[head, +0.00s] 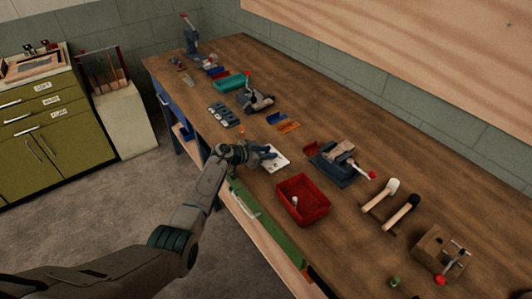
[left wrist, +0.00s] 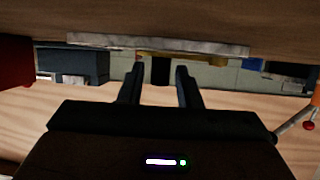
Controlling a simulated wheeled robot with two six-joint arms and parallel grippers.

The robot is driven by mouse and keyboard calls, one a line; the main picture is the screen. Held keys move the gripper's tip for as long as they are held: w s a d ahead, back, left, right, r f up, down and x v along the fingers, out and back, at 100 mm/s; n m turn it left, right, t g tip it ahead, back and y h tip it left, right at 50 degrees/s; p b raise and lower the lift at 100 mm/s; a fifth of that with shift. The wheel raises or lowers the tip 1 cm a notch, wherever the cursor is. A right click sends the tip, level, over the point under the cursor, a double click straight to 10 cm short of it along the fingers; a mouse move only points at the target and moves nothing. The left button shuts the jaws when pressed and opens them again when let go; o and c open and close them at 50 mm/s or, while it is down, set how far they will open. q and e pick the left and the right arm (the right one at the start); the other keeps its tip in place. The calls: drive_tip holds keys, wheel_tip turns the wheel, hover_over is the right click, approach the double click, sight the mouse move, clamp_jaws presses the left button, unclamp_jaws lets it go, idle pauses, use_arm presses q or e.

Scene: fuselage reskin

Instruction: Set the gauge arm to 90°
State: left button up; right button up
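The gauge appears to be the pale flat plate (head: 278,161) near the front edge of the bench, left of the red bin. My left gripper (head: 268,153) is over it and hides part of it. In the left wrist view, which looks upside down, the plate shows edge-on as a grey slab (left wrist: 100,41). A yellowish bar (left wrist: 205,58), perhaps the gauge arm, lies along it. A dark upright post (left wrist: 161,72) stands between the fingers of the left gripper (left wrist: 160,78), with gaps on both sides. The arm's angle cannot be read. My right gripper is not in view.
The red bin (head: 303,219) stands close to the right of the plate. A blue vise (head: 333,177) is behind it, with mallets (head: 380,194) farther right. Orange and blue trays (head: 288,127) lie beyond the plate. Bare wood surrounds these things.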

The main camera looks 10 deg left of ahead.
use_arm(q)
drive_tip(key=shift+o, duration=0.4)
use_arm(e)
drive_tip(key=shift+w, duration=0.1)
use_arm(q)
drive_tip(key=shift+s+a, duration=0.15)
drive_tip(key=shift+a, duration=0.05)
drive_tip(key=v, duration=0.9)
drive_tip(key=shift+s, duration=0.1)
drive_tip(key=shift+s+a+r, duration=0.3)
drive_tip(key=shift+a+r, duration=0.05)
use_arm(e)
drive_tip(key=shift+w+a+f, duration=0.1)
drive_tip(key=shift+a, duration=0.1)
